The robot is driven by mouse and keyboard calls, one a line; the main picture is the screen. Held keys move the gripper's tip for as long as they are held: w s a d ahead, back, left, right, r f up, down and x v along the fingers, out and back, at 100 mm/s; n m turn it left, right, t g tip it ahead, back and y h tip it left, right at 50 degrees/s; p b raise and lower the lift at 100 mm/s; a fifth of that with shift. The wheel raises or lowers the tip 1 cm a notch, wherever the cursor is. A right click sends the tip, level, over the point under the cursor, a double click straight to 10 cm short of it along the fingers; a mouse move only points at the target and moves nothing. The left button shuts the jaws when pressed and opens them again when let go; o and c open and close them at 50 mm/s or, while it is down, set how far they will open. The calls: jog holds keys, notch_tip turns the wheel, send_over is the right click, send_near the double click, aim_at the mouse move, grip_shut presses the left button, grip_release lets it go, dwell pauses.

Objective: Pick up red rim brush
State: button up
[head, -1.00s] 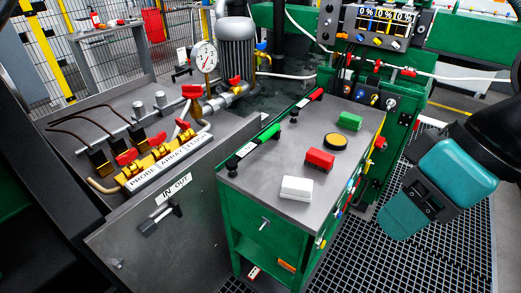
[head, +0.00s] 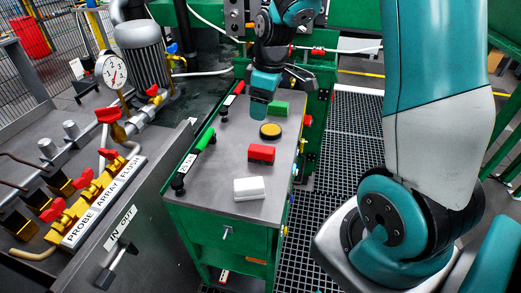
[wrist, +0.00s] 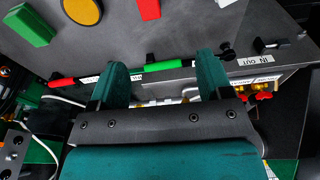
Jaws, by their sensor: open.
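The red rim brush (head: 261,152) appears to be the small red block lying on the grey top of the green cart (head: 235,208), between a round yellow-topped disc (head: 270,131) and a white block (head: 249,188). It also shows at the top edge of the wrist view (wrist: 149,9), partly cut off. My gripper (head: 259,108) is above the far part of the cart top, beyond the red block and apart from it. In the wrist view my gripper (wrist: 161,75) has its two teal fingers spread wide with nothing held between them.
A green block (head: 278,108) lies close to my gripper. Green (head: 205,140) and red (head: 234,93) bar handles line the cart's left edge. A bench with a gauge (head: 113,70) and brass valves (head: 90,200) stands left. Grated floor (head: 345,135) lies right of the cart.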

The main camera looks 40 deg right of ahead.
aim_at(262, 148)
jog(key=f, duration=0.4)
jog(key=w+d+f, duration=0.1)
jog(key=f, duration=0.7)
jog(key=shift+w+d+f+p, duration=0.15)
jog(key=shift+w+d+p, duration=0.05)
jog(key=shift+p, duration=0.1)
jog(key=shift+w+a+f+p, duration=0.15)
jog(key=shift+f+p, duration=0.1)
jog(key=shift+f, duration=1.25)
jog(key=shift+s+a+f+p, duration=0.1)
jog(key=shift+f+p, duration=0.1)
jog(key=shift+f, duration=1.25)
jog(key=c, duration=1)
jog(key=shift+r, duration=0.1)
notch_tip(262, 148, up, 20)
jog(key=shift+f+b, duration=0.1)
jog(key=shift+b, duration=0.25)
